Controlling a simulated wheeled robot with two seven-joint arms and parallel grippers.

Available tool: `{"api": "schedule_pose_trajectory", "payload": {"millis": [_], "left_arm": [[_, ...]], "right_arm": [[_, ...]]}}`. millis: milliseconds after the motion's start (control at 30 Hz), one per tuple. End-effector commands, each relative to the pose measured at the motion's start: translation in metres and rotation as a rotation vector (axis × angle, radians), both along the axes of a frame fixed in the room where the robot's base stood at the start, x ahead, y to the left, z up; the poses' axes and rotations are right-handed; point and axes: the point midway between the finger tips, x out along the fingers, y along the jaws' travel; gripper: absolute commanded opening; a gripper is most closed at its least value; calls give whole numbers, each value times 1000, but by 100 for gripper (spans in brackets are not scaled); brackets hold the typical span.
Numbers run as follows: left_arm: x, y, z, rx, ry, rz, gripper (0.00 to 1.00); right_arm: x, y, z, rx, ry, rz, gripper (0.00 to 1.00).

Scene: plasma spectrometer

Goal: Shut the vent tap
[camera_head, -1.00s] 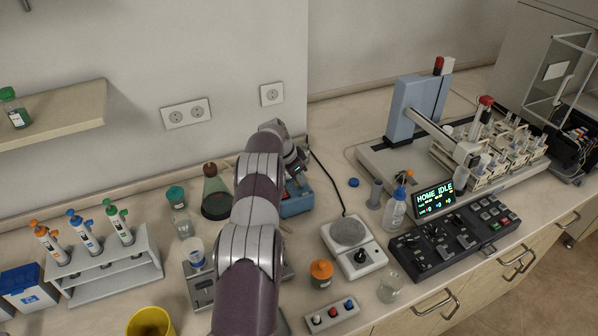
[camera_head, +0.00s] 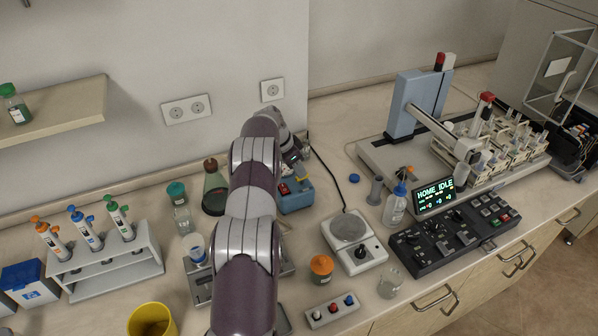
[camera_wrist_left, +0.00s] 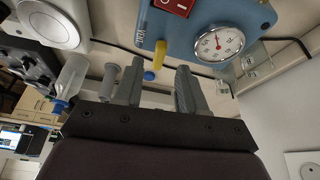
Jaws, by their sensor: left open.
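The vent tap is a small yellow lever (camera_wrist_left: 160,55) on the edge of the blue pump box (camera_wrist_left: 205,18) in the left wrist view. In the head view the yellow lever (camera_head: 301,178) shows at the back of the blue box (camera_head: 297,200), which my left arm partly covers. My left gripper (camera_wrist_left: 160,70) is open, with its two grey fingers apart. In the wrist view the lever appears between and just beyond the fingertips; I see no contact. In the head view my left gripper (camera_head: 297,160) is close above the lever, its fingers hard to make out.
The box carries a round gauge (camera_wrist_left: 219,43) and a red switch (camera_wrist_left: 174,5). A flask (camera_head: 215,190) stands left of my arm. A hotplate (camera_head: 352,240) and a blue cap (camera_head: 354,178) are to the right. Clear bench lies behind the cap.

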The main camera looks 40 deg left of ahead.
Motion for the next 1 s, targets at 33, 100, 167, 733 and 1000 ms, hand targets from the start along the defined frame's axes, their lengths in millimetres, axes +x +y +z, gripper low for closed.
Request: {"api": "schedule_pose_trajectory", "payload": {"millis": [33,100,167,733,1000], "left_arm": [[-5,2,19,1,-1,2,40],[-12,5,40,1,-1,0,40],[-18,7,55,0,-1,2,40],[-35,13,88,1,0,1,40],[-86,178,42,549,-98,419,40]], "right_arm": [[0,0,9,0,0,0,43],[0,0,19,0,-1,0,43],[0,0,26,0,-1,0,43],[0,0,44,0,0,0,43],[0,0,2,0,0,0,43]]}}
